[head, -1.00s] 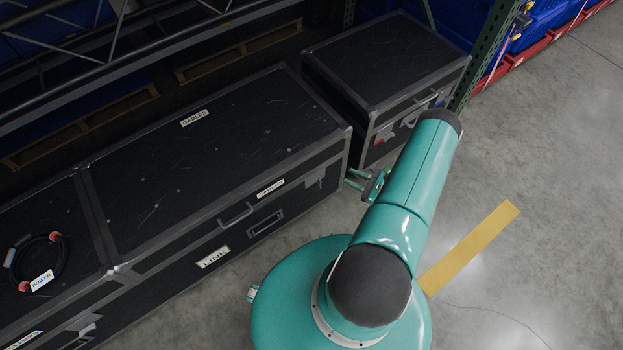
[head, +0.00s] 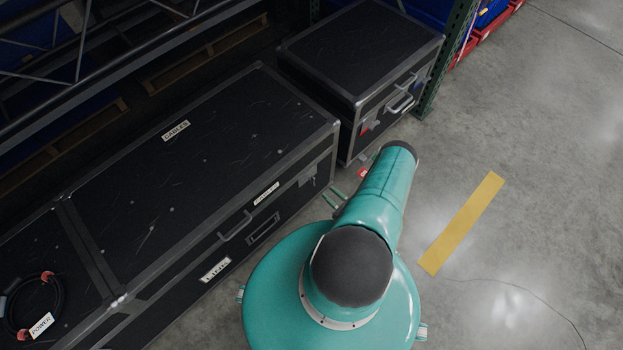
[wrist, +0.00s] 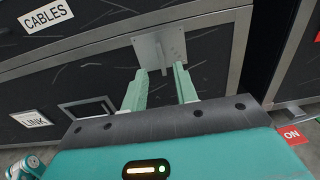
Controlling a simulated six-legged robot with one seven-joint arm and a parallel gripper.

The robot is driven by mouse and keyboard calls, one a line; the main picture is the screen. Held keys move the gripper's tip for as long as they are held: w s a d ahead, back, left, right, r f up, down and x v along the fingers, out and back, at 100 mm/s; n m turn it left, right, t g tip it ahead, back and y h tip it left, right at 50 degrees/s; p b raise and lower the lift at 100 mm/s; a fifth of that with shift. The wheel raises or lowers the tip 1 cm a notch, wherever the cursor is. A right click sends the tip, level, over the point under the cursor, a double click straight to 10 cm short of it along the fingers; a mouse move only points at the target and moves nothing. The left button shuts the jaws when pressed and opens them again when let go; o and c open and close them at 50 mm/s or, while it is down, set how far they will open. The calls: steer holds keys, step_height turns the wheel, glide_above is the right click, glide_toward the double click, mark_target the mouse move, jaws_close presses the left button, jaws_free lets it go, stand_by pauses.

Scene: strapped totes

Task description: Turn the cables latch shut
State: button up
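The black cables case (head: 200,180) has white CABLES labels on its lid and front, the front one also showing in the wrist view (wrist: 45,15). Its grey metal latch (wrist: 160,48) is on the front near the right corner and also shows in the head view (head: 308,176). My gripper (wrist: 160,75) points at the latch with its two green fingers apart, one on each side of the latch's lower middle. I cannot tell whether they touch it. In the head view my gripper (head: 334,199) is just in front of the latch, its body partly hidden by my arm.
A second black case (head: 365,50) stands to the right, close beside the first. A red ON label (wrist: 292,136) shows at the right of the wrist view. A coiled POWER cable (head: 35,305) lies on the case top at left.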

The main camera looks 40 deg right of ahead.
mark_target(313, 180)
steer(key=w, duration=0.9)
steer(key=shift+w+a, duration=0.2)
steer(key=shift+w, duration=0.2)
jaws_close()
